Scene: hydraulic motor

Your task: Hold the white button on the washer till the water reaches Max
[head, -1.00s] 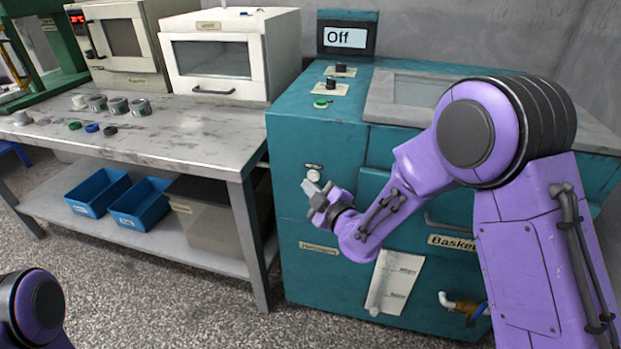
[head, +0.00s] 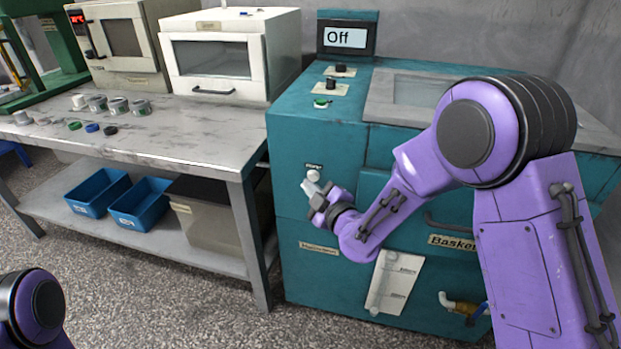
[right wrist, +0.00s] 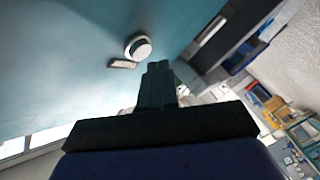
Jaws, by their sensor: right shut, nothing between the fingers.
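The teal washer (head: 300,265) stands right of centre, and its display (head: 345,38) reads "Off". The white button (head: 313,175) is on its front, below a small label. My right gripper (head: 309,189) is shut and empty, with its tips right at the button in the head view. In the right wrist view the button (right wrist: 138,46) lies just beyond and left of the shut fingertips (right wrist: 158,66); I cannot tell whether they touch. The level gauge (head: 378,285) is low on the front; its water level is too small to read. My left gripper is out of view.
A grey workbench (head: 150,150) stands left of the washer, with a white oven (head: 222,60) and several small parts on it. Blue bins (head: 138,203) sit on its lower shelf. A pipe tap (head: 460,305) sticks out low on the washer.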

